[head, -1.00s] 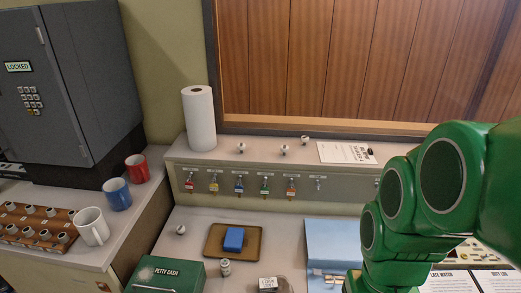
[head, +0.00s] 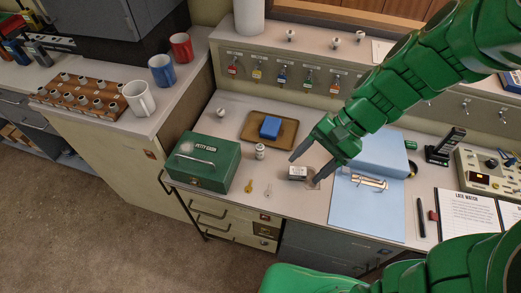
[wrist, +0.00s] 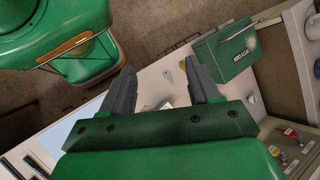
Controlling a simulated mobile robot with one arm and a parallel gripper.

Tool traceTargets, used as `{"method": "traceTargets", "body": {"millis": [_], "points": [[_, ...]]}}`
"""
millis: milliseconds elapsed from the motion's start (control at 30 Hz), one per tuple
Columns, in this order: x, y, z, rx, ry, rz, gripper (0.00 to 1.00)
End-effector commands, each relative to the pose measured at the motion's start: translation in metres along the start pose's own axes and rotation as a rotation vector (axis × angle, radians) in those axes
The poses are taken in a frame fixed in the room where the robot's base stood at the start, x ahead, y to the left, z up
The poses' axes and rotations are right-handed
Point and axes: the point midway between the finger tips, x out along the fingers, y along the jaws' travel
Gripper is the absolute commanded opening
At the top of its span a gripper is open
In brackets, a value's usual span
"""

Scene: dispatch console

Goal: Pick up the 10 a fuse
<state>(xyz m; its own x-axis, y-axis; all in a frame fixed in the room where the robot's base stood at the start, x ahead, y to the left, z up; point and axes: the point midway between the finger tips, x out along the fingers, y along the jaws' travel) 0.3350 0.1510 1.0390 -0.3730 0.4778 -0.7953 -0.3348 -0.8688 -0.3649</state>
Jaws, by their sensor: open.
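I cannot tell for certain which item is the 10 A fuse; no rating is readable. A small whitish cylinder with a dark band (head: 260,151) stands upright on the desk, right of the green cash box. Similar pale stubby pieces sit in a wooden rack (head: 88,92) at the left, on the shelf (head: 290,35) and on the desk behind the cash box (head: 221,112). My gripper (head: 304,172) is open and empty over the desk, right of the cylinder. A small dark block with a white label (head: 297,173) shows between its fingertips. The fingers also show in the wrist view (wrist: 160,68).
The green petty cash box (head: 203,163) stands left of the cylinder. A pale blue folder (head: 365,205) lies to the right. Mugs (head: 139,97) stand on the left counter.

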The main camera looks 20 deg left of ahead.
Motion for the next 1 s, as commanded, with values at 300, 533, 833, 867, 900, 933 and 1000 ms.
{"method": "traceTargets", "body": {"millis": [300,533,833,867,900,933,1000], "points": [[0.025,-0.037,-0.040,0.135,-0.102,-0.134,0.61],[0.043,-0.059,-0.072,0.251,-0.167,-0.223,0.61],[0.069,-0.080,-0.119,0.422,-0.247,-0.332,0.61],[0.072,-0.082,-0.124,0.439,-0.254,-0.342,0.61],[0.076,-0.083,-0.130,0.464,-0.265,-0.355,0.61],[0.079,-0.085,-0.135,0.484,-0.273,-0.365,0.61],[0.087,-0.087,-0.147,0.529,-0.290,-0.387,0.61]]}}
